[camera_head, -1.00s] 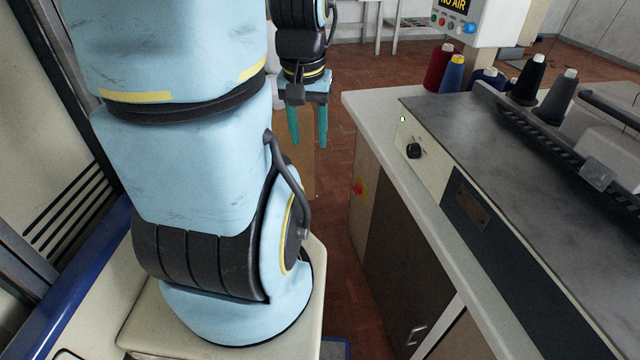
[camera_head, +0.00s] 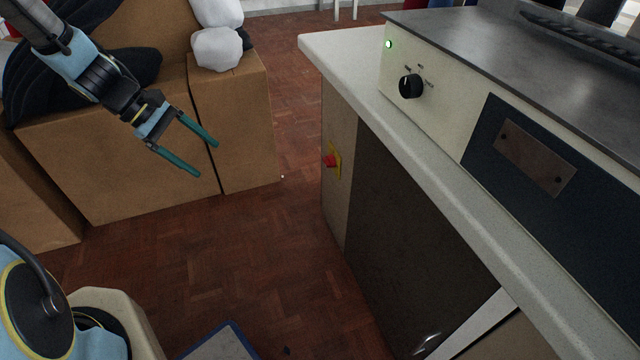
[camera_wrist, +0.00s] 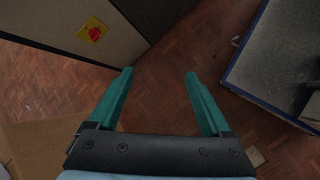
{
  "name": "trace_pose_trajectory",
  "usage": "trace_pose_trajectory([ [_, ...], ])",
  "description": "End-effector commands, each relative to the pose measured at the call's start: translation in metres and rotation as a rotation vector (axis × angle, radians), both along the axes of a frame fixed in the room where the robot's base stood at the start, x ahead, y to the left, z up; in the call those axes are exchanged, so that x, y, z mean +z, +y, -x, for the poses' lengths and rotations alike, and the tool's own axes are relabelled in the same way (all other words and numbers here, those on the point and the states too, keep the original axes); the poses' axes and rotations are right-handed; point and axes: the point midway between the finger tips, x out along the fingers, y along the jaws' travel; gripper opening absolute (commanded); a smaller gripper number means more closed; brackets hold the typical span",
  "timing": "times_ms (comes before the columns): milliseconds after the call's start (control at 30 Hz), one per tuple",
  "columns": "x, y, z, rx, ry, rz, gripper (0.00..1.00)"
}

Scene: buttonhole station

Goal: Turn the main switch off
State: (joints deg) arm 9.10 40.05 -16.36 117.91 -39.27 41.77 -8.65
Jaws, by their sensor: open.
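The main switch, a red knob on a yellow plate (camera_head: 331,161), is on the side panel of the cabinet under the worktop. In the wrist view the red and yellow switch (camera_wrist: 94,32) shows at the upper left, ahead of and left of my fingers. Which way the knob is turned is too small to tell. My gripper (camera_head: 208,160) is open and empty, with two teal fingers pointing right and down toward the cabinet. It is in the air left of the switch, clearly apart from it. In the wrist view the open fingers (camera_wrist: 159,73) have only floor between their tips.
The worktop (camera_head: 318,42) overhangs above the switch. The machine on it has a black knob (camera_head: 411,86) and a lit green lamp (camera_head: 388,44). Cardboard boxes (camera_head: 243,130) stand behind my gripper. Open brick-patterned floor (camera_head: 270,240) lies between boxes and cabinet.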

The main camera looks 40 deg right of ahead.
Motion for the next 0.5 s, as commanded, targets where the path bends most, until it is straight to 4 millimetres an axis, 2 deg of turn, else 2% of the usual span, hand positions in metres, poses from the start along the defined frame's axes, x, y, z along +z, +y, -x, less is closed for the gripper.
trace_pose_trajectory([
  [33, -0.047, -0.028, 0.002, 0.037, 0.079, 0.046, 0.83],
  [200, -0.121, -0.113, 0.004, 0.185, 0.342, 0.202, 0.83],
  [300, -0.159, -0.158, 0.002, 0.277, 0.502, 0.295, 0.83],
  [400, -0.189, -0.195, -0.004, 0.365, 0.645, 0.38, 0.83],
  [500, -0.211, -0.22, -0.011, 0.439, 0.76, 0.449, 0.83],
])
